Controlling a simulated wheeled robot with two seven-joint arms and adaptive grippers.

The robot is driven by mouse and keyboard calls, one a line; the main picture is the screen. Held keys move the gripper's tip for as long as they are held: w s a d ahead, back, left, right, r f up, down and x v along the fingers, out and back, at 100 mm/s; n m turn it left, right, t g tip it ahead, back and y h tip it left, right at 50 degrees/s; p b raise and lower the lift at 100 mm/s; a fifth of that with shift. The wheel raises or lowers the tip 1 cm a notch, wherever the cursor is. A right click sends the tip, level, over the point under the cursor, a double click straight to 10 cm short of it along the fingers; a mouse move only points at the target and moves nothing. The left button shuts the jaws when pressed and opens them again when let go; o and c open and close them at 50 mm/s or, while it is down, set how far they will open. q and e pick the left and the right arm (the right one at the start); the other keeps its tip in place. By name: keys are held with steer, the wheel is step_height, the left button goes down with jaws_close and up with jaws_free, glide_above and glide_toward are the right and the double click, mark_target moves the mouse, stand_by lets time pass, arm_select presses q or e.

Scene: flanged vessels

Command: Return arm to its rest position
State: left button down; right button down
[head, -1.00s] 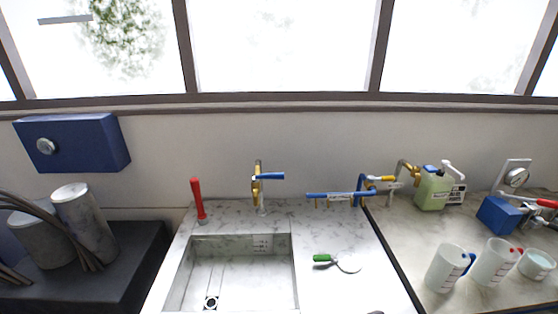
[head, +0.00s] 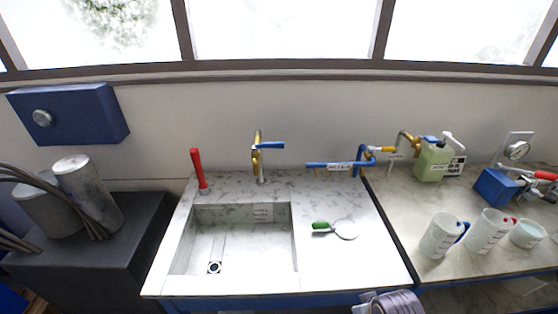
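Neither of my grippers can be made out in the head view. A grey, ribbed shape (head: 390,303) is cut off by the bottom edge, right of the sink; I cannot tell what it is. The marble-topped counter (head: 365,260) with its sink (head: 235,240) fills the middle of the view, and no arm reaches over it.
A curved tool with a green handle (head: 321,225) lies right of the sink. Behind stand a red handle (head: 199,170), a brass tap (head: 257,160) and blue pipework (head: 335,165). Mugs (head: 440,235) and a green canister (head: 433,160) stand right, metal cylinders (head: 88,195) left.

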steer(key=s+f+g+b, duration=0.1)
steer(key=s+f+b, duration=0.15)
steer(key=f, duration=1.65)
steer(key=s+f+b, duration=0.2)
steer(key=f+b, duration=0.1)
steer(key=f, duration=1.5)
steer(key=s+d+f+b, duration=0.2)
steer(key=s+f, duration=0.8)
steer(key=f, duration=0.1)
steer(key=s+d+f+g+b, duration=0.1)
steer(key=s+d+f+b, duration=0.1)
steer(key=s+f, duration=0.9)
steer(key=shift+d+f, duration=0.2)
steer(key=shift+f, duration=0.3)
